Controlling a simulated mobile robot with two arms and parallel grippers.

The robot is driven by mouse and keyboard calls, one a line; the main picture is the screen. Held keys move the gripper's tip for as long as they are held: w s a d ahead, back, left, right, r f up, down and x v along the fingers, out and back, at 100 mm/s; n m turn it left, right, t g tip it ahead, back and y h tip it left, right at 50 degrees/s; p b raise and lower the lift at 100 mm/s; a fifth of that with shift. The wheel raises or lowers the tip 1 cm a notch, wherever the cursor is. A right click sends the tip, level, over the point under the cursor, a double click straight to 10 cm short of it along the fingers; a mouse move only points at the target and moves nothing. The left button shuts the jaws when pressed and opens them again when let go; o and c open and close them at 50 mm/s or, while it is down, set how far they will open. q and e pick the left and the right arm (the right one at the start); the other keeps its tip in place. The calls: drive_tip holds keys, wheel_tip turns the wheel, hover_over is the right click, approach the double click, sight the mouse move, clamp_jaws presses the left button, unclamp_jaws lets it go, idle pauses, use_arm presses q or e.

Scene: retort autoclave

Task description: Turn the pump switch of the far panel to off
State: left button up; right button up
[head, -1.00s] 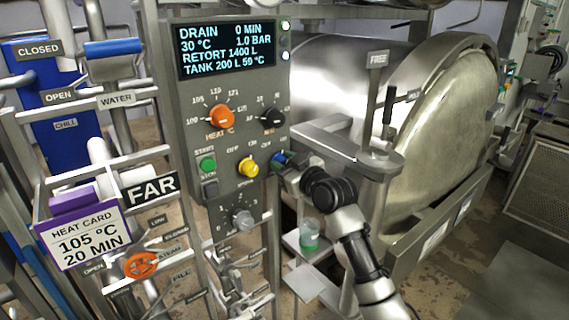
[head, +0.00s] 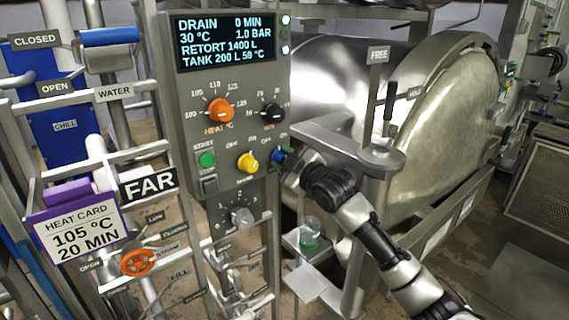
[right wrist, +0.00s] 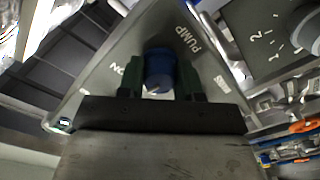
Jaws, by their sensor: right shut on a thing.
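The far panel (head: 225,115) is a grey box with a lit display, marked by a FAR sign (head: 149,184). In the right wrist view the blue pump switch (right wrist: 159,68) sits between the two dark green fingers of my right gripper (right wrist: 160,82). That gripper is shut on it. PUMP, ON and OFF lettering surrounds the knob. Its pointer is hidden, so I cannot tell its setting. My left gripper is not in view.
A yellow knob (head: 248,162) is close left of the pump switch, with a green start button (head: 207,160) beyond. A grey bracket (head: 345,148) and the steel retort (head: 440,125) stand right of my gripper. A heat card (head: 78,232) hangs at lower left.

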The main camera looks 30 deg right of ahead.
drive_tip(key=n, duration=0.3)
drive_tip(key=shift+n, duration=0.3)
drive_tip(key=shift+n+p, duration=0.5)
drive_tip(key=shift+n, duration=1)
drive_tip(key=shift+f, duration=0.1)
drive_tip(key=o, duration=0.9)
drive_tip(key=shift+s+d+b, duration=0.2)
drive_tip(key=shift+s+b, duration=1.15)
drive_tip(key=shift+s, duration=1.35)
drive_tip(key=shift+s+d+b, duration=0.15)
drive_tip(key=shift+s+b, duration=1.2)
drive_tip(key=shift+s, duration=1.35)
